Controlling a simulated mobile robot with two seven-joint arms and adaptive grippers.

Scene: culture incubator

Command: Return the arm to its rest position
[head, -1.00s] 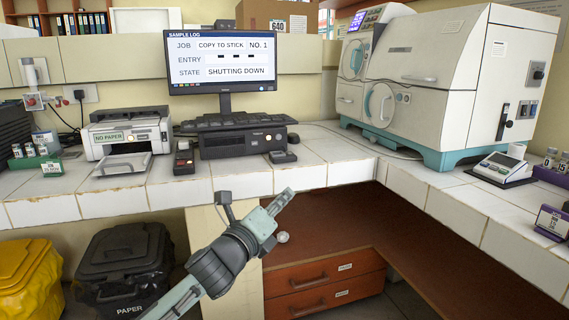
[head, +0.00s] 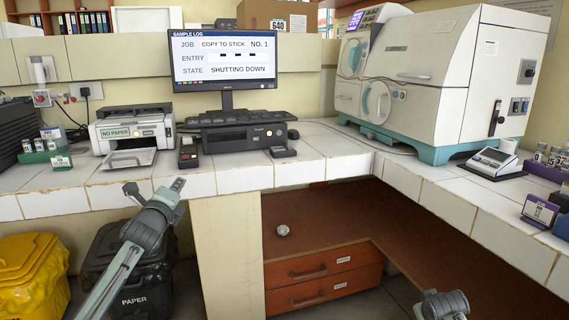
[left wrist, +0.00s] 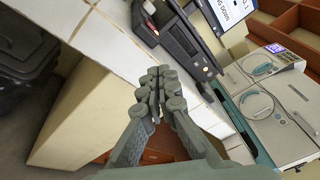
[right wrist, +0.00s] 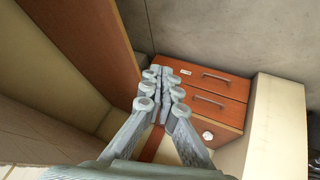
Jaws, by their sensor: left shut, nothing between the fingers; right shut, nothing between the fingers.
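My left gripper (head: 176,186) is in front of the tiled bench's front edge, low and left of centre in the head view. It is shut and empty; its closed fingers also show in the left wrist view (left wrist: 158,85). Part of my right arm shows at the bottom right of the head view. In the right wrist view my right gripper (right wrist: 161,80) is shut and empty, pointing toward the orange drawers (right wrist: 205,90) under the bench.
The tiled bench (head: 240,178) holds a printer (head: 131,130), a monitor (head: 223,58), a small dark device (head: 188,153) and the incubator (head: 430,80). A black paper bin (head: 130,275) and a yellow bin (head: 33,270) stand below left. A round knob-like object (head: 282,231) is above the drawers.

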